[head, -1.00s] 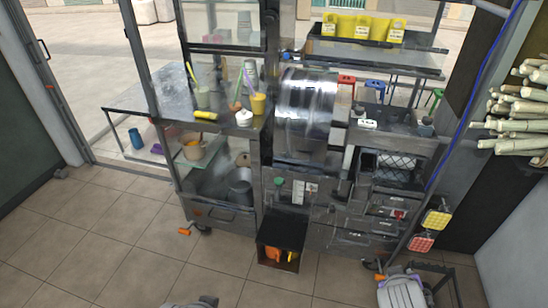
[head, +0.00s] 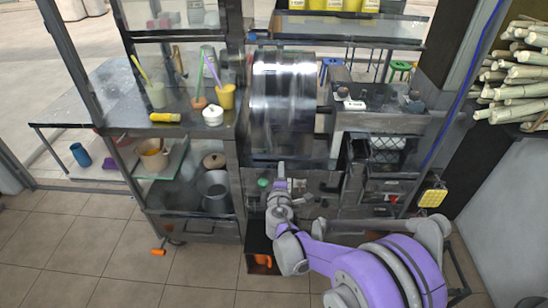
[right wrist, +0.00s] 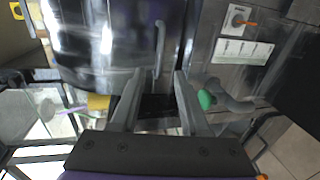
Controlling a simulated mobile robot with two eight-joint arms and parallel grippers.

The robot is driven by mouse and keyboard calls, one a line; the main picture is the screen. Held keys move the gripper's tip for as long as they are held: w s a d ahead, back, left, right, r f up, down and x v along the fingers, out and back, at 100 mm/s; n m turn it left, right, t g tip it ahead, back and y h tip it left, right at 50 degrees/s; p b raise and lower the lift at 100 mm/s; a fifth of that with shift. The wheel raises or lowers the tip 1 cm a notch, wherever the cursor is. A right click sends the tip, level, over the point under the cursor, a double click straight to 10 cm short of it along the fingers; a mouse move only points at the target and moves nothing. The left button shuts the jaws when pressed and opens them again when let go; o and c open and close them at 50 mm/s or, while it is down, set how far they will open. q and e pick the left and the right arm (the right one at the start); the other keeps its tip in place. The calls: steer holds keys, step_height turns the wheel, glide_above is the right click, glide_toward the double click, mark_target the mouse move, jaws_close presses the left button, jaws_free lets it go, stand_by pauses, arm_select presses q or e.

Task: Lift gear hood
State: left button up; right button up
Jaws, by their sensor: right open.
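The gear hood (head: 284,95) is a shiny, curved metal cover in the middle of the press cart, and it looks lowered. It also fills the upper left of the right wrist view (right wrist: 105,40). A thin bar handle (right wrist: 160,45) stands on its front. My right gripper (head: 281,168) is in front of the hood's lower edge. In the right wrist view its fingers (right wrist: 159,76) are apart and empty, with the handle's lower end close to the gap between the tips. I cannot tell whether the handle lies between them. My left gripper is out of view.
A green knob (right wrist: 206,99) sits just right of the fingers in the wrist view. Sugarcane stalks (head: 520,75) are piled at the right. An open dark box (head: 256,250) is below the press.

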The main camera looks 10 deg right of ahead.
glide_toward(282, 159)
steer(key=w+d+r, duration=0.2)
steer(key=w+r, duration=0.1)
steer(key=w, duration=0.2)
steer(key=shift+s+a+f, duration=0.15)
steer(key=shift+a, duration=0.1)
jaws_close()
stand_by(1.1)
